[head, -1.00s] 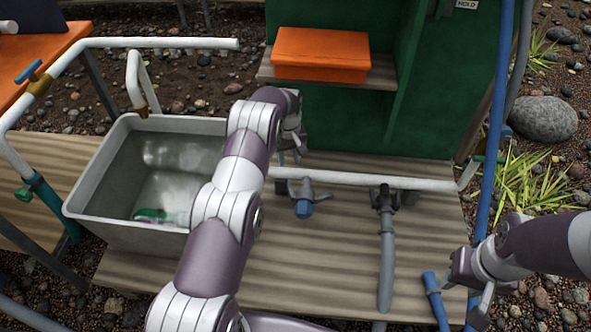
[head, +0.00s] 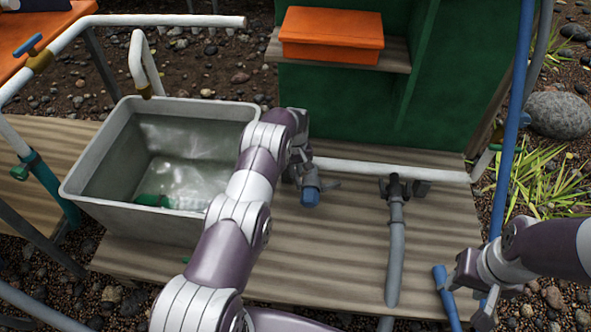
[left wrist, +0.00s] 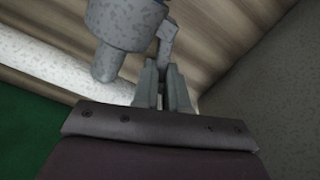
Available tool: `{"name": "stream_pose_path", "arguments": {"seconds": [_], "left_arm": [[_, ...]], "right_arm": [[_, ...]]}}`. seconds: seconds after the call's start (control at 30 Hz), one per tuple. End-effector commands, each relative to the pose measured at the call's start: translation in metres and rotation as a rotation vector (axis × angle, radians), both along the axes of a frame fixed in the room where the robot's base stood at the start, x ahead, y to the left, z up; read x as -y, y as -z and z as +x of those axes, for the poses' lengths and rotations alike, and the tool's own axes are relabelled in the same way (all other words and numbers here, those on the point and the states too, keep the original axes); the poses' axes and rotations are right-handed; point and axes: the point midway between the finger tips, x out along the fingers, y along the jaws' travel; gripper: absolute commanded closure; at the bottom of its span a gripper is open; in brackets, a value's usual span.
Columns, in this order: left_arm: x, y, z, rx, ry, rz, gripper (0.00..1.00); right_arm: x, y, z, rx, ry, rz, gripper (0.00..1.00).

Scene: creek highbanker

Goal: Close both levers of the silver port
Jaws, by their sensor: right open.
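The silver port (head: 311,180) with a blue end sits on the white pipe above the wooden deck. Its right lever (head: 330,185) sticks out to the right; its left side is partly hidden by my left gripper (head: 294,178). In the left wrist view, the grey port (left wrist: 128,22) is above the fingertips, and a thin lever (left wrist: 166,38) reaches down to the narrow gap between the fingers of my left gripper (left wrist: 162,68). Whether they clamp it, I cannot tell. My right gripper (head: 478,306) is open and empty at the lower right, well away from the port.
A grey tub (head: 92,165) stands left of the port. A dark fitting with a grey hose (head: 396,245) is to the right on the white pipe (head: 395,170). A blue pipe (head: 511,140) rises near my right arm. The deck (head: 335,250) between port and hose is clear.

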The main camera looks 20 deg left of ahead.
Motion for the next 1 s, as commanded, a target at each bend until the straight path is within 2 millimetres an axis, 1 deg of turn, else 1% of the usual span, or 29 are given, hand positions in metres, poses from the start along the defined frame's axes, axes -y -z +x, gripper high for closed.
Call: {"name": "stream_pose_path", "arguments": {"seconds": [0.2,0.3,0.43,0.7,0.73,0.77,0.8,1.0], "left_arm": [[0.001,0.001,0.001,0.000,0.015,0.000,1.00],[0.006,0.004,0.004,0.000,0.125,-0.002,1.00],[0.011,0.002,0.005,-0.002,0.252,-0.003,1.00],[0.011,0.001,0.005,-0.004,0.269,-0.003,1.00],[0.011,0.001,0.005,-0.004,0.269,-0.003,0.79],[0.011,0.001,0.005,-0.004,0.269,-0.003,0.69],[0.011,0.001,0.005,-0.004,0.268,-0.003,0.63],[0.011,0.000,0.006,-0.002,0.267,-0.003,0.63]], "right_arm": [[0.000,0.003,0.000,0.000,0.000,0.000,0.57],[0.000,0.014,0.000,0.000,0.000,0.000,0.57],[0.000,0.017,0.000,0.000,0.000,0.000,0.57],[0.000,0.016,0.000,0.000,0.000,0.000,0.57],[0.000,0.016,0.000,0.000,0.000,0.000,0.57],[0.000,0.016,0.000,0.000,0.000,0.000,0.57],[0.000,0.016,0.000,0.000,0.000,0.000,0.57],[0.000,0.016,0.000,0.000,0.000,0.000,0.57]]}}
